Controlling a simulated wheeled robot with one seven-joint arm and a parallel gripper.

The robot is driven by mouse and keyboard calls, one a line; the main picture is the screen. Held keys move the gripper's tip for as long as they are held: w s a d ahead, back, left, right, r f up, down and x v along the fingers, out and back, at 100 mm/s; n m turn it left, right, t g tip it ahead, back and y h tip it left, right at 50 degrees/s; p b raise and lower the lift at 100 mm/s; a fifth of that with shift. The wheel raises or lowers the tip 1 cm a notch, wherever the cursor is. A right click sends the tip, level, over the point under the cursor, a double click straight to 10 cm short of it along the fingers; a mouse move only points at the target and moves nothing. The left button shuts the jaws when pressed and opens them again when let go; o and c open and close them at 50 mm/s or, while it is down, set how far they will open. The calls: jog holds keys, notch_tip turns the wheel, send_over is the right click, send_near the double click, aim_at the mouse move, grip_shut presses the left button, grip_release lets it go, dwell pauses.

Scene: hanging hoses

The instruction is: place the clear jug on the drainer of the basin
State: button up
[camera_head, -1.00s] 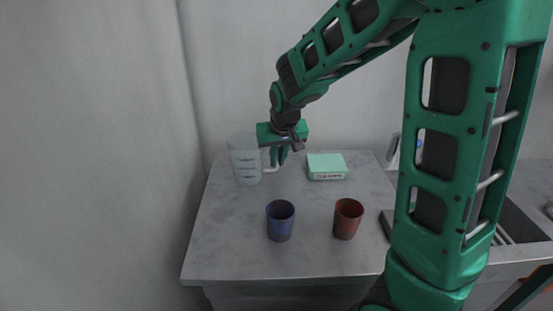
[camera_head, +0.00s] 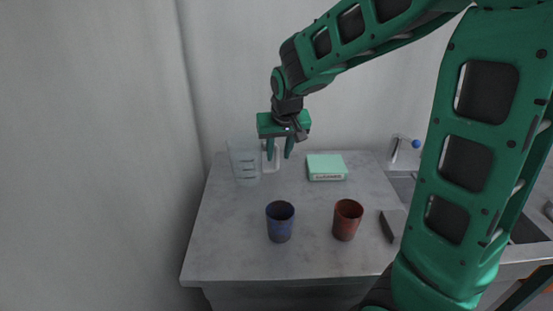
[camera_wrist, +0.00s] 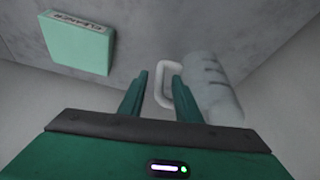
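The clear jug (camera_head: 244,161) stands upright at the back left of the counter, with its handle on its right side. In the wrist view the jug (camera_wrist: 211,88) is at the right, and its white handle lies between and just beyond my fingertips. My gripper (camera_head: 279,154) is open above and beside the handle, pointing down; in the wrist view my gripper (camera_wrist: 159,80) has its two fingers apart. I cannot tell whether a finger touches the handle. The basin (camera_head: 403,187) is at the right, largely hidden behind my arm, and its drainer is mostly covered too.
A green box (camera_head: 326,167) lies on the counter right of my gripper. A blue cup (camera_head: 280,221) and a red cup (camera_head: 347,219) stand nearer the front. A tap (camera_head: 397,147) rises behind the basin. A dark flat object (camera_head: 388,226) lies by the basin's edge.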

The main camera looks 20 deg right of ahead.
jog(key=v, duration=0.8)
jog(key=shift+r, duration=0.1)
